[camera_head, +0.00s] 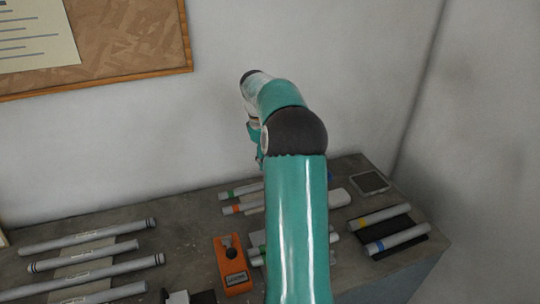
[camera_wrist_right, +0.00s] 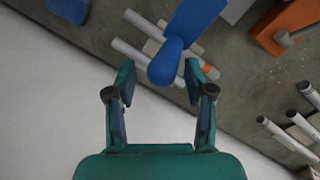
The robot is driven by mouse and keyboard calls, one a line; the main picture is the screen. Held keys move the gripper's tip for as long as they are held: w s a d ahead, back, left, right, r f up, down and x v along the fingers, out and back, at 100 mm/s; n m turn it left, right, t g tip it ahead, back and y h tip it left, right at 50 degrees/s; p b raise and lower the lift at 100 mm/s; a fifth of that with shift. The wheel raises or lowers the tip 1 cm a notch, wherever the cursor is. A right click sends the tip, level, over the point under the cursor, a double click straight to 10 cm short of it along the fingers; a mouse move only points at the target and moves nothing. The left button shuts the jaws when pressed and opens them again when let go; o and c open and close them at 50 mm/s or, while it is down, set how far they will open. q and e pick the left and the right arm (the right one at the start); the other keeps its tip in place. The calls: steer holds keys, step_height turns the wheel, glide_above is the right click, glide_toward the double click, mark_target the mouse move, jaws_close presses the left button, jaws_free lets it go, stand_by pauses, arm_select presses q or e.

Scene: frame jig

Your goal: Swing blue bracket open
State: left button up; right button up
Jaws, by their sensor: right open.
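The blue bracket (camera_wrist_right: 192,20) shows in the right wrist view as a flat blue arm with a rounded end, lying over light tubes at the top middle. My right gripper (camera_wrist_right: 160,78) is open, and the bracket's rounded end appears between its fingertips. I cannot tell whether the fingers are level with it or short of it; no contact shows. In the head view my right arm covers the middle of the bench, and the bracket is hidden. Only a small part of my right gripper (camera_head: 259,146) shows there, beside the arm. My left gripper is out of view.
An orange device (camera_head: 232,265) with a dark knob stands on the grey bench (camera_head: 190,232). Several grey tubes (camera_head: 88,237) lie at left. Tubes with yellow and blue bands (camera_head: 380,217) lie at right, near a flat grey box (camera_head: 370,182). A wall stands behind.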

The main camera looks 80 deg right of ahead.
steer(key=shift+d+r, duration=0.1)
steer(key=shift+r, duration=0.1)
step_height(320, 180, up, 11)
steer(key=w, duration=0.2)
steer(key=shift+a+r, duration=0.15)
steer(key=shift+a, duration=0.3)
steer(key=shift+s, duration=0.1)
